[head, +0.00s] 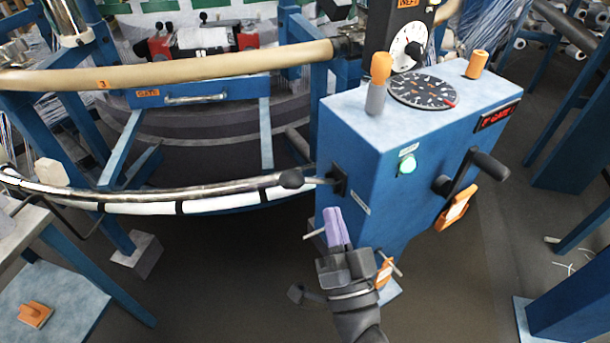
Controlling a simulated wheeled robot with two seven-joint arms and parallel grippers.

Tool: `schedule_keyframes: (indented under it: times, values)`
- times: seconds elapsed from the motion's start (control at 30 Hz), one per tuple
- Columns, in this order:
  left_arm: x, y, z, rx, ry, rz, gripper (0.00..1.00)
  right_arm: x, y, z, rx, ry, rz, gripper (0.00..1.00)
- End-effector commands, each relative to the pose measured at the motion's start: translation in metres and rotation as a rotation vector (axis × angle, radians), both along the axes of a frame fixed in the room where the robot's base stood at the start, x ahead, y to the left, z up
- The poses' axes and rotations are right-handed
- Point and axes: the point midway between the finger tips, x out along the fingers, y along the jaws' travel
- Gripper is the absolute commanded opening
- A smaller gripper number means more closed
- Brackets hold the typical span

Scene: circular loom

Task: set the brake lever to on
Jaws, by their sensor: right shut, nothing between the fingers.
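A blue control box (365,150) stands at the centre right. A lever with a dark round knob (291,179) sticks out to the left from a black slot plate (339,180) on the box's left face. It appears to be the brake lever, but the small label beside it is too small to read. My right gripper (336,226) points up from the bottom, below and right of the knob. Its purple fingers are shut and empty, seen apart from the lever. My left gripper is out of view.
An orange-topped handle (378,82) and a round dial (422,90) sit on the box's top. A beige curved rail (170,73) and a silver ring rail (150,194) run to the left.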

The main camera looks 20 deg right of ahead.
Motion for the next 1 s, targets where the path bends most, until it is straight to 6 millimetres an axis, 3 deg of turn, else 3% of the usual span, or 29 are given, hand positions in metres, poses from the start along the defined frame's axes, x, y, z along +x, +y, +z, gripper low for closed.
schedule_keyframes:
  times: [0.47, 0.5, 0.63, 1.0]
  values:
    - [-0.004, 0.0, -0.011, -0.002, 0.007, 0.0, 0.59, 0.087, -0.008, 0.042, 0.001, -0.003, 0.0, 0.0]
    - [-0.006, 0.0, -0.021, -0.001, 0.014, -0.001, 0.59, 0.087, -0.003, 0.027, 0.0, 0.005, 0.002, 0.0]
    - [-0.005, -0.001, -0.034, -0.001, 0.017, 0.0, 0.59, 0.088, 0.007, 0.011, 0.0, 0.005, 0.002, 0.0]
    - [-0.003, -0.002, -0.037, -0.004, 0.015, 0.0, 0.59, 0.088, 0.013, 0.007, -0.002, 0.001, 0.0, 0.0]
